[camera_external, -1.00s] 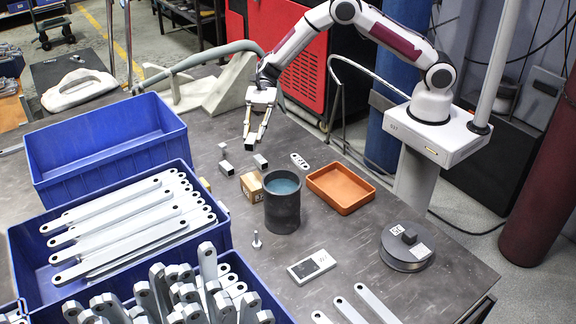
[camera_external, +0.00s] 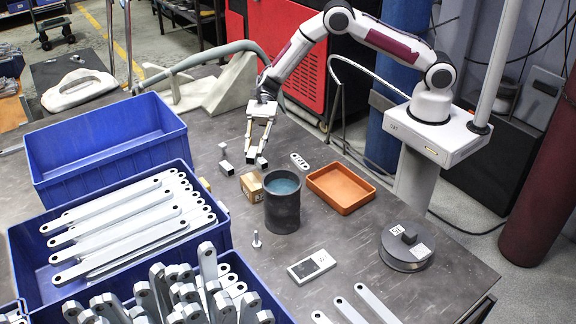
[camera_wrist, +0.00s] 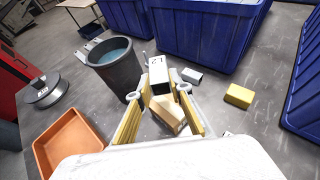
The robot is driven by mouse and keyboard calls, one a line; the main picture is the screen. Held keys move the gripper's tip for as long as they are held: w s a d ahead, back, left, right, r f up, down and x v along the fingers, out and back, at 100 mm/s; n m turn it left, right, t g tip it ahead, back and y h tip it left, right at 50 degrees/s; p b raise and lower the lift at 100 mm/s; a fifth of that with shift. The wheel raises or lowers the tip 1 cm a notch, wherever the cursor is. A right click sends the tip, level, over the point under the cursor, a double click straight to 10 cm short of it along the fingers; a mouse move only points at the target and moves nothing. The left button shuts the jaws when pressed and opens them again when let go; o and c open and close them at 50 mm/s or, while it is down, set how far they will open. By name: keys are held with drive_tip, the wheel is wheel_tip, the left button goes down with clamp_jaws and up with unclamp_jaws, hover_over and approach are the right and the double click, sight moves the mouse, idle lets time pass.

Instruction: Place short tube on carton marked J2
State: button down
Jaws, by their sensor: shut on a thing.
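A short square tube (camera_wrist: 160,76) sits between my fingertips, pale on top with dark characters and a dark open end towards the wrist camera. My gripper (camera_wrist: 163,87) is shut on it. In the external view my gripper (camera_external: 256,158) points down just behind the carton. The tan carton (camera_external: 252,187) stands beside the dark bucket. In the wrist view the carton (camera_wrist: 168,112) shows below the tube, partly covered by it and the fingers. Its J2 mark is not legible. I cannot tell whether tube and carton touch.
The dark bucket (camera_external: 282,212) stands right of the carton, with an orange tray (camera_external: 341,207) further right. Another short tube (camera_external: 226,168) lies left of the gripper. A yellow block (camera_wrist: 238,96) and blue crates (camera_external: 70,185) bound the left side. Bare table lies behind the tray.

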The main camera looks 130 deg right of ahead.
hover_over(256, 174)
drive_tip(key=shift+a+f, duration=0.1)
drive_tip(key=shift+f, duration=2.25)
drive_tip(key=shift+f, duration=1.85)
drive_tip(key=shift+f, duration=0.15)
drive_tip(key=c, duration=1.8)
unclamp_jaws()
drive_tip(key=shift+s+r, duration=0.1)
drive_tip(key=shift+r, duration=0.1)
drive_tip(key=v, duration=1.1)
drive_tip(key=shift+s+d+r, duration=0.2)
drive_tip(key=shift+s+d, duration=0.05)
drive_tip(key=shift+d, duration=0.05)
